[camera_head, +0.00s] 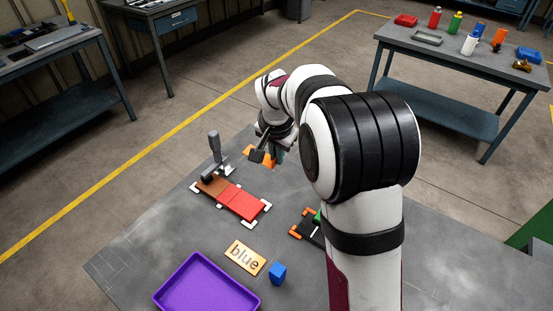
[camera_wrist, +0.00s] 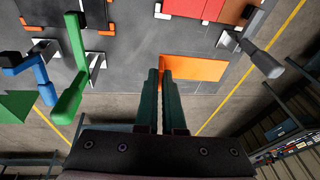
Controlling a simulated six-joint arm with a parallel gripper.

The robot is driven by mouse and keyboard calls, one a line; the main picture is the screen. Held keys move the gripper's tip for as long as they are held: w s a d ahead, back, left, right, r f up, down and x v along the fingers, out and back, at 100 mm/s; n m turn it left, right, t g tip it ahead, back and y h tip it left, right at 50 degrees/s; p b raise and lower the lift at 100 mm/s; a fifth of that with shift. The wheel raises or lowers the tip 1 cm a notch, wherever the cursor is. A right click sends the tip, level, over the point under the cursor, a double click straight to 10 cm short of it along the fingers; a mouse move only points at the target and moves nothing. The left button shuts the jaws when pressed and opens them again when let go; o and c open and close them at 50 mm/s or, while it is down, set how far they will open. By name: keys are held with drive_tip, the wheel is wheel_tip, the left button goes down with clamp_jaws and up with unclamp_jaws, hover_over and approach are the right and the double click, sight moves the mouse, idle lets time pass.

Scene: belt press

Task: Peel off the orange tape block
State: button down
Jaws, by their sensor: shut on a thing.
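The orange tape block (camera_head: 258,157) is a flat orange piece at the table's far edge, beyond the red and brown belt pieces. It also shows in the wrist view (camera_wrist: 198,69), just right of my fingertips. My gripper (camera_wrist: 159,72) points at its left end, with its two dark green fingers close together and shut on that end. In the head view my gripper (camera_head: 277,155) is partly hidden by my arm. The red belt piece (camera_head: 243,204) and brown piece (camera_head: 212,186) lie end to end between white corner brackets.
A grey-handled clamp (camera_head: 215,150) stands by the brown piece. Green (camera_wrist: 75,65) and blue (camera_wrist: 42,80) levers are left in the wrist view.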

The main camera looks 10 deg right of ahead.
drive_tip(key=shift+r, duration=3.2)
